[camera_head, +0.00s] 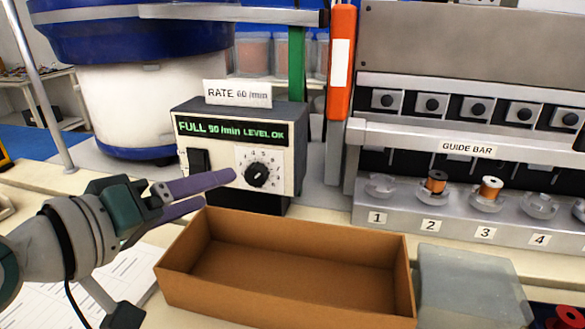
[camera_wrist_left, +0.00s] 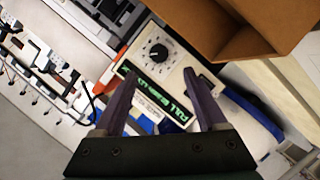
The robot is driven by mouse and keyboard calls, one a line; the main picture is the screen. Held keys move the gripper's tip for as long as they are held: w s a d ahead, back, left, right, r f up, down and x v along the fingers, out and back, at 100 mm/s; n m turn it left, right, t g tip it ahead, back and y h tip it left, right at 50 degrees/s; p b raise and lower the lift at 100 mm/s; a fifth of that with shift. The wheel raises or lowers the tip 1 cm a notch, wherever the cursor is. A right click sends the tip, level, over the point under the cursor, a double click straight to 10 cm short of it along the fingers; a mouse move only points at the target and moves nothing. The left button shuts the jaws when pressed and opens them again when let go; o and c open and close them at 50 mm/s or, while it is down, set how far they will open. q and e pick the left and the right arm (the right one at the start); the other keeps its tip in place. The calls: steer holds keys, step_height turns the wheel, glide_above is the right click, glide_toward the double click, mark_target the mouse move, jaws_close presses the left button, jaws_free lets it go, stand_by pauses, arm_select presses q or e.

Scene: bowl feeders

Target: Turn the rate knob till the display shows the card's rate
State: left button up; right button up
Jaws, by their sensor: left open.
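The rate knob (camera_head: 258,174) is a black dial on a white numbered plate on the front of the control box (camera_head: 296,112). It also shows in the left wrist view (camera_wrist_left: 158,51). The green display (camera_head: 230,131) above it seems to read FULL 90 /min LEVEL OK; the digits are slightly blurred. The white card (camera_head: 237,94) on top of the box seems to read RATE 60 /min. My left gripper (camera_head: 218,189) is open and empty, its purple fingers pointing at the box, left of the knob and apart from it. My right gripper is out of view.
A black switch (camera_head: 199,161) sits left of the knob. An open cardboard box (camera_head: 284,293) stands in front of the control box, close below my left fingers. A blue and white bowl feeder (camera_head: 124,90) stands behind left. A guide-bar rack (camera_head: 450,142) with numbered seats is right.

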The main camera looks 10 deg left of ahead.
mark_target(252, 177)
arm_select(q)
steer(key=b+x, duration=0.1)
steer(key=x, duration=0.7)
steer(key=shift+w+d+b, duration=0.2)
steer(key=shift+w+b, duration=0.1)
steer(key=shift+w, duration=0.05)
jaws_close()
